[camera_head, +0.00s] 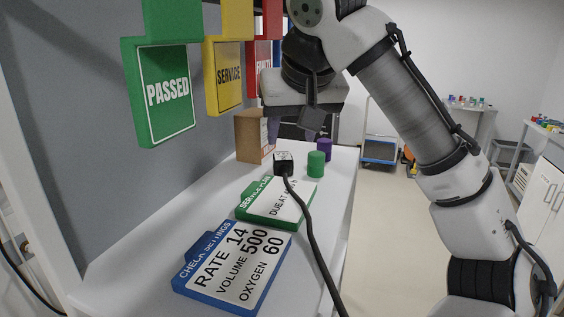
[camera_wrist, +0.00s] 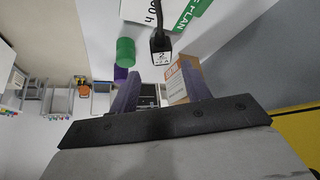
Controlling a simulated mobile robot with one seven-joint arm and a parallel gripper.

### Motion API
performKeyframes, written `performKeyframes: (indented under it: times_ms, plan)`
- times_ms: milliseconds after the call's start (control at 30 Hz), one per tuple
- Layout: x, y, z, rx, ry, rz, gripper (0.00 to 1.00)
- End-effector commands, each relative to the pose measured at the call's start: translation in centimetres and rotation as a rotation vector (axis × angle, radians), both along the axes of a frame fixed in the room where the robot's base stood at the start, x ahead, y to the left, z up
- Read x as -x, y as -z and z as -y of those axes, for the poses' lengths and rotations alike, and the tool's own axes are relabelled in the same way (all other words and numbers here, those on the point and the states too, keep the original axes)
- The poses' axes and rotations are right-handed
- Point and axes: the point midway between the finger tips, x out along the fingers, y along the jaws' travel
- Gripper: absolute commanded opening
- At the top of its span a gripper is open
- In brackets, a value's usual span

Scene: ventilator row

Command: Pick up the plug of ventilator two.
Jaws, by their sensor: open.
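The black plug (camera_head: 284,158) sits on the white shelf at the far end of the green service plan card, with a black cable running from it toward the camera. In the wrist view the plug (camera_wrist: 160,43) carries a white label with a 2. My gripper (camera_head: 292,132) is above and beyond the plug, pointing down. In the wrist view its two purple-grey fingers (camera_wrist: 160,82) are apart with nothing held, and the plug shows past the fingertips, roughly centred between them. No ventilator is clearly visible.
A green cylinder (camera_head: 316,164) and a purple cylinder (camera_head: 324,149) stand right of the plug. A cardboard box (camera_head: 250,135) stands behind left. The green service plan card (camera_head: 258,214) and blue settings card (camera_head: 190,275) lie nearer. Green, yellow and red signs hang at left.

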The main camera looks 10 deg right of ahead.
Motion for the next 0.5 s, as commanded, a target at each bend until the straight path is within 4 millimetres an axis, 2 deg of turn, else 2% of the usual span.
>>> performKeyframes:
  times_ms: [100, 500]
  plan:
    - [-1.2, 1.8, -0.1, -0.003, -0.003, -0.002, 0.48]
    - [-3.1, 4.8, -0.1, -0.003, -0.002, -0.002, 0.48]
